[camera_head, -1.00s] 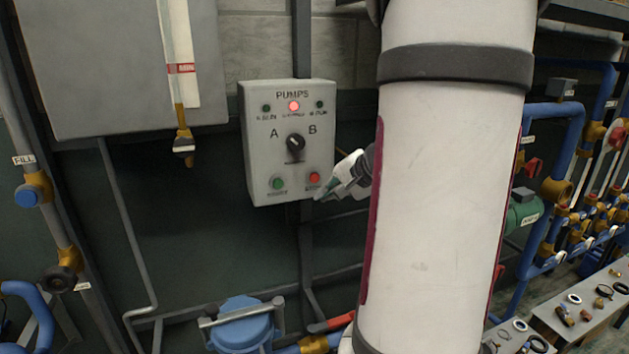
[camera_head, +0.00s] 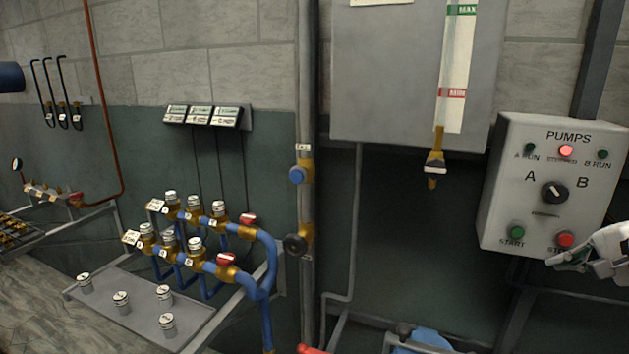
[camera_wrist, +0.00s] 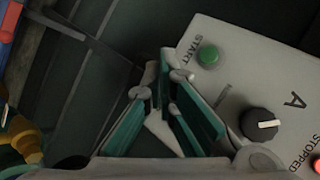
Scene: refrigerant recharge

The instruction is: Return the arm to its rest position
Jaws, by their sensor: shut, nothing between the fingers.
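My gripper (camera_head: 562,258) shows at the right edge of the head view, its white and green fingers shut and empty. It sits at the lower right corner of the grey PUMPS box (camera_head: 500,210), close to the red stop button (camera_head: 565,239). I cannot tell whether it touches the box. In the wrist view, my green-padded fingers (camera_wrist: 160,85) point up beside the box's face (camera_wrist: 225,85), near the green start button (camera_wrist: 207,55). The dark selector knob (camera_wrist: 260,124) lies to their right. The rest of my arm is out of the head view.
A grey tank (camera_head: 385,80) with a level gauge (camera_head: 455,65) hangs left of the box. A vertical grey pipe (camera_head: 307,120) with valves stands further left. Blue pipework (camera_head: 265,260) and a grey shelf (camera_head: 140,310) with several small cylinders are at lower left.

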